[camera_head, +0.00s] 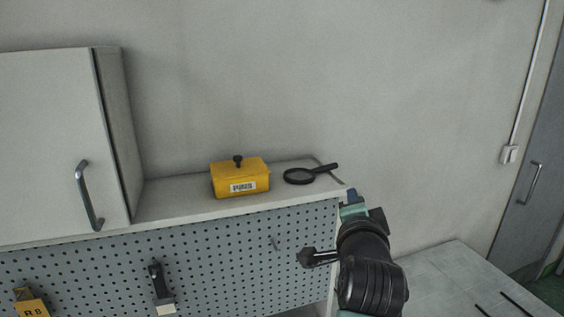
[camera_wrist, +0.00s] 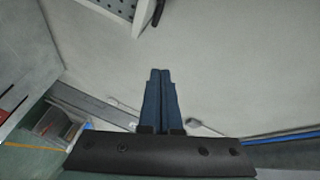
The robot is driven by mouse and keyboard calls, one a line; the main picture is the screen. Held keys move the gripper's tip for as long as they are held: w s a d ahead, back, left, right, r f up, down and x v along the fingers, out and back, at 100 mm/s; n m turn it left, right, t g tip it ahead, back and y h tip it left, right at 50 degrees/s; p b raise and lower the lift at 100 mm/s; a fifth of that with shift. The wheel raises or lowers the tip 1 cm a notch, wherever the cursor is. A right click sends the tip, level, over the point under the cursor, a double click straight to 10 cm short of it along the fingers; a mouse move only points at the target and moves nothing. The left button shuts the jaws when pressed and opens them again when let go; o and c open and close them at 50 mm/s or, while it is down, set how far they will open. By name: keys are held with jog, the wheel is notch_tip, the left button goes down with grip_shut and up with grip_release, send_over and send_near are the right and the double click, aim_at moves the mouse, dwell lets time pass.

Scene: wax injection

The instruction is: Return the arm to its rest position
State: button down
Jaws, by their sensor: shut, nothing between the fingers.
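My arm rises at the lower right of the head view, in front of the right end of the shelf. My gripper (camera_head: 350,196) shows only in part at its top, by the shelf's right corner. In the wrist view my gripper (camera_wrist: 160,72) has its two dark blue fingers pressed together, with nothing between them. The fingers point towards a plain pale wall and appear to touch nothing.
A yellow box (camera_head: 240,178) with a black knob and a magnifying glass (camera_head: 306,176) lie on the shelf (camera_head: 165,204). A pegboard (camera_head: 230,250) hangs below. A white cabinet (camera_head: 55,140) stands left. A worktop (camera_head: 450,275) is at lower right, a grey door (camera_head: 540,190) beyond.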

jog(key=s+a+r+n+t+y+b, duration=0.1)
jog(key=s+a+r+n+t+b, duration=0.1)
jog(key=s+r, duration=0.5)
jog(key=s+a+r+n+t+b, duration=0.2)
jog(key=s+a+r+n+t, duration=0.3)
jog(key=s, duration=0.5)
jog(key=s+a+r+n+t+y+b, duration=0.1)
jog(key=s+a+r+n+t+b, duration=0.1)
jog(key=s+a+r+n, duration=0.4)
notch_tip(320, 180, up, 4)
jog(key=s+n+t, duration=0.1)
jog(key=s+n, duration=0.1)
jog(key=shift+s+t+y, duration=0.3)
jog(key=shift+t, duration=0.1)
jog(key=shift+f, duration=0.1)
